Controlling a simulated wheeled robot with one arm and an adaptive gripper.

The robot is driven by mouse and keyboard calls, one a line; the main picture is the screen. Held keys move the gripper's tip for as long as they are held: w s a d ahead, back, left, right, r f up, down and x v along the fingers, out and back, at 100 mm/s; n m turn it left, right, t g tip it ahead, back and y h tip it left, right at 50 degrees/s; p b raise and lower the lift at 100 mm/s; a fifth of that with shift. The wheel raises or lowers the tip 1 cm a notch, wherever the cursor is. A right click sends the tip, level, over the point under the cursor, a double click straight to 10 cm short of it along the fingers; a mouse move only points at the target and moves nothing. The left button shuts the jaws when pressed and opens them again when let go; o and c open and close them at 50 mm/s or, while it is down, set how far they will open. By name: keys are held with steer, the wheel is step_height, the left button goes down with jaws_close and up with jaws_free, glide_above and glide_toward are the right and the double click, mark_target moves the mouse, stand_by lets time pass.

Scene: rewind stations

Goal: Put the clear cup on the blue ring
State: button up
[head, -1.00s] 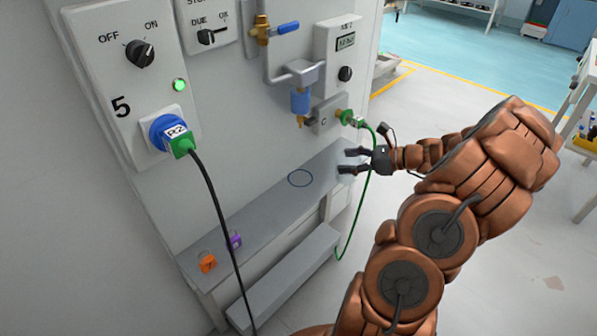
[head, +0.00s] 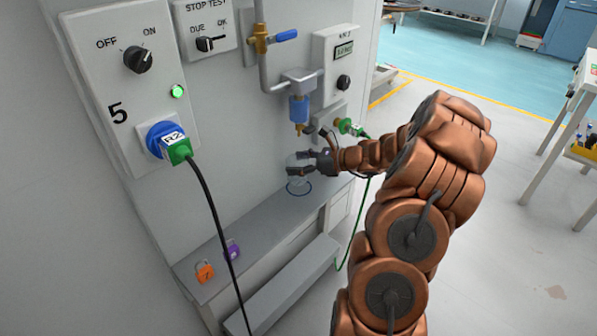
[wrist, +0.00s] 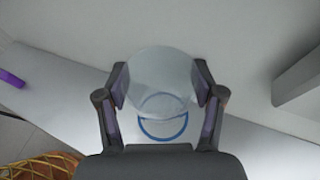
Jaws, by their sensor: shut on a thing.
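The clear cup (wrist: 160,75) is between the fingers of my gripper (wrist: 160,95) in the wrist view. My gripper is shut on it. In the head view the cup (head: 296,172) shows faintly at the tips of my gripper (head: 303,163), above the shelf. The blue ring (head: 299,188) lies flat on the grey shelf, just below the cup. In the wrist view the ring (wrist: 164,136) shows partly through and partly beyond the cup. The cup looks slightly above the ring; the exact gap cannot be told.
The grey shelf (head: 262,222) runs along the panel wall. An orange padlock (head: 205,272) and a purple padlock (head: 232,250) lie at its near end. A blue filter bowl (head: 299,108) with a brass tip hangs above the ring. A green hose (head: 352,228) hangs at right.

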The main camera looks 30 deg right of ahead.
steer(key=shift+d+f, duration=0.15)
steer(key=shift+f, duration=1.3)
steer(key=shift+f, duration=0.15)
steer(key=o, duration=1)
steer(key=shift+s, duration=0.1)
